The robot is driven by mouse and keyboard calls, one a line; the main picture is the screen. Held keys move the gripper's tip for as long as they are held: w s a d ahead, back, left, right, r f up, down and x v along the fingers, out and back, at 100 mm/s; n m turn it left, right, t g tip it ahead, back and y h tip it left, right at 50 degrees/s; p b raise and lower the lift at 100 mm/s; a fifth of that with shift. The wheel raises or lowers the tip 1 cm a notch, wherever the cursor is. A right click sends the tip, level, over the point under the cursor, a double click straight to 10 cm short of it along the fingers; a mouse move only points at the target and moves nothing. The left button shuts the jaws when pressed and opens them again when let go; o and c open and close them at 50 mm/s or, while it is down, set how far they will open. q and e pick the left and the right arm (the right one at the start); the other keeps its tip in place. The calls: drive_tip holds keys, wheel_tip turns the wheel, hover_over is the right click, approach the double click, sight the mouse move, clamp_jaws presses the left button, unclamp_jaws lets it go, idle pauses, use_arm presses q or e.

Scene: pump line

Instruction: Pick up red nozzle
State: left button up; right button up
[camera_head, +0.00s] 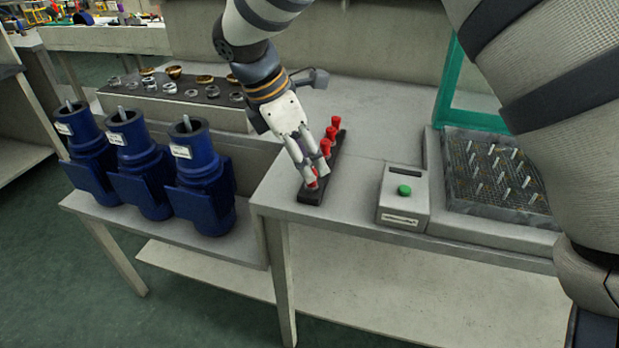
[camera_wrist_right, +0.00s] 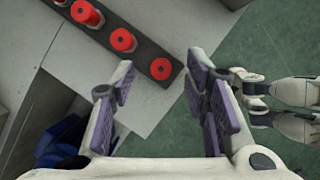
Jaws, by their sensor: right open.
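Several red nozzles stand in a row in a narrow black rack on the grey table. The front red nozzle (camera_head: 312,177) is at the rack's near end. It also shows in the right wrist view (camera_wrist_right: 160,68), in the gap between the fingertips. My right gripper (camera_head: 311,180) is open over the near end of the rack, its fingers around or just above that nozzle; I cannot tell whether they touch it. The wrist view shows nothing held between its purple pads (camera_wrist_right: 163,82). Grey finger-like parts at the wrist view's right edge may be my left gripper; its jaws are unclear.
The other red nozzles (camera_head: 325,147) stand close behind in the black rack (camera_head: 311,196). A grey box with a green button (camera_head: 404,190) and a pin tray (camera_head: 455,212) are to the right. Blue motors (camera_head: 203,190) stand on a lower shelf at left. The table's front edge is close.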

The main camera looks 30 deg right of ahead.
drive_tip(key=x, duration=0.3)
drive_tip(key=shift+a+f, duration=0.2)
drive_tip(key=shift+f, duration=0.05)
drive_tip(key=shift+d+f, duration=0.2)
drive_tip(key=shift+f, duration=0.2)
clamp_jaws()
drive_tip(key=shift+r, duration=0.15)
